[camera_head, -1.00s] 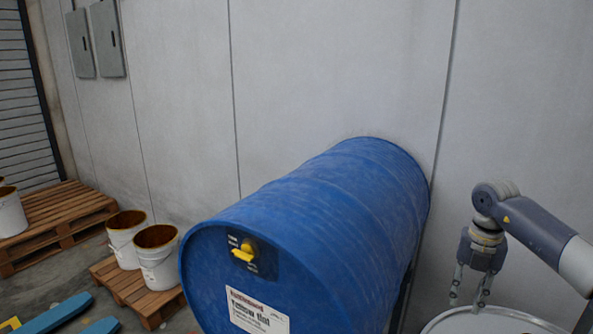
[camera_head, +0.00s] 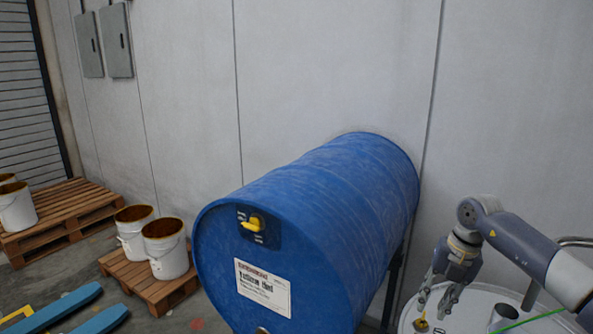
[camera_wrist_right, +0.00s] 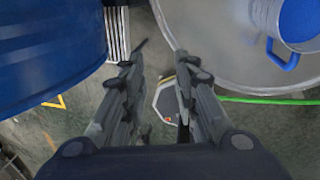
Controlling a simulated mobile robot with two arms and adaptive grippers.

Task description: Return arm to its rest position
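My right gripper (camera_head: 434,306) hangs at the lower right of the head view with its fingers pointing down, over a pale round top (camera_head: 475,300). Its two fingers are apart with nothing between them. In the right wrist view the open fingers (camera_wrist_right: 158,62) show with floor beyond the gap, a blue drum on the left and a round grey rim on the right. My right arm comes in from the right edge of the head view, bent at the elbow. My left arm and gripper are not in view.
White buckets (camera_head: 166,250) stand on a pallet (camera_head: 130,286). A metal container (camera_head: 503,317) sits on the round top. A green line crosses the lower right.

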